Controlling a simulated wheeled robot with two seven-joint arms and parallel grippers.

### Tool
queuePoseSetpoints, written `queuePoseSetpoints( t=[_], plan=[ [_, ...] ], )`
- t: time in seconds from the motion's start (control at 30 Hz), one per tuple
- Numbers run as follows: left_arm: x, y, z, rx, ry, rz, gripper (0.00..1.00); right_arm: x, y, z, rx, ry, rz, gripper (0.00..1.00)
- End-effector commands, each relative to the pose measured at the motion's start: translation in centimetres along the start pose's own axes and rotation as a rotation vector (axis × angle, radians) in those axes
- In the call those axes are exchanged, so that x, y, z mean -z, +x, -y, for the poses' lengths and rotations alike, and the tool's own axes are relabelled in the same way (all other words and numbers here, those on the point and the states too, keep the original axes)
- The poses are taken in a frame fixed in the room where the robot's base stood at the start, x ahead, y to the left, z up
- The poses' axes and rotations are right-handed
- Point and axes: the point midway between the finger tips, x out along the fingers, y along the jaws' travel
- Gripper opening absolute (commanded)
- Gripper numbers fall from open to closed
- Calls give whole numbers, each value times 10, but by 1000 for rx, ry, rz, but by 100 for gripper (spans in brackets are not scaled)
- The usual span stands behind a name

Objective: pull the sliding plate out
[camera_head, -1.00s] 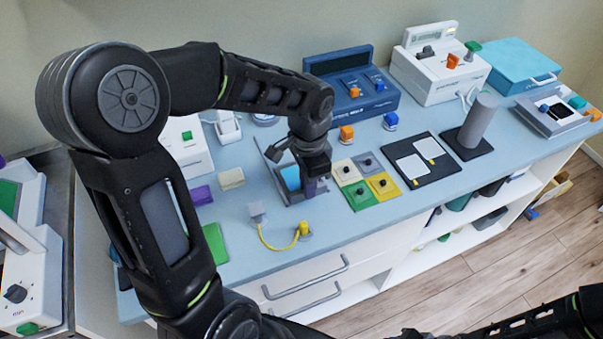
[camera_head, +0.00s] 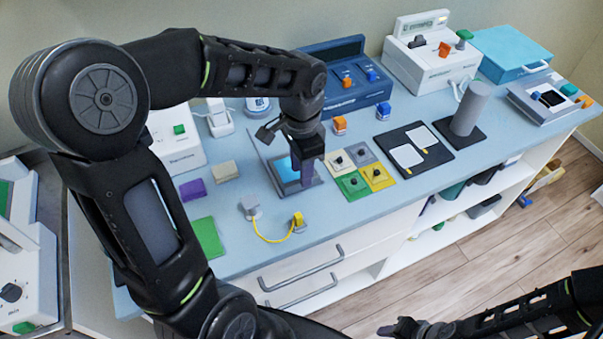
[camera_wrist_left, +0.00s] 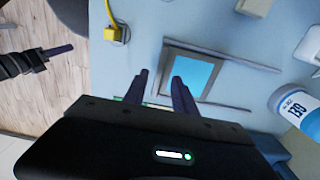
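The sliding plate, a grey-framed piece with a bright blue face (camera_head: 287,170), lies between two thin grey rails on the blue counter. In the left wrist view the plate (camera_wrist_left: 205,74) is seen from close above. My left gripper (camera_head: 307,168) is above the plate's right side in the head view. In the left wrist view its two dark fingers (camera_wrist_left: 160,88) are apart with nothing between them, one overlapping the plate's edge. Contact cannot be told. My right gripper (camera_head: 402,328) is low at the bottom, away from the counter; its finger opening is unclear.
Coloured square pads (camera_head: 377,176) and a black board (camera_head: 415,150) lie to the right. A yellow cable (camera_head: 270,238) lies in front. A blue device (camera_head: 347,85) stands behind. A white-and-blue bottle (camera_wrist_left: 300,108) is near the rails. Open floor lies in front of the counter.

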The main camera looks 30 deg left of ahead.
Motion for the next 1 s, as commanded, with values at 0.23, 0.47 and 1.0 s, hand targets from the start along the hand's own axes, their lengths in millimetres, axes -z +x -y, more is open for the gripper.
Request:
queuePoseSetpoints(
  t=[0.23, 0.47, 1.0],
  plan=[
    [1, -41, 1, 3, 1, -4, 33, 0, 2, -1, 1, -1, -1, 36],
    [0, -54, 0, 0, 1, 0, 33, 0, 3, -1, 1, -1, -1, 36],
    [0, -54, 0, 1, 1, 0, 33, 0, 2, -1, 1, -1, -1, 36]
  ],
)
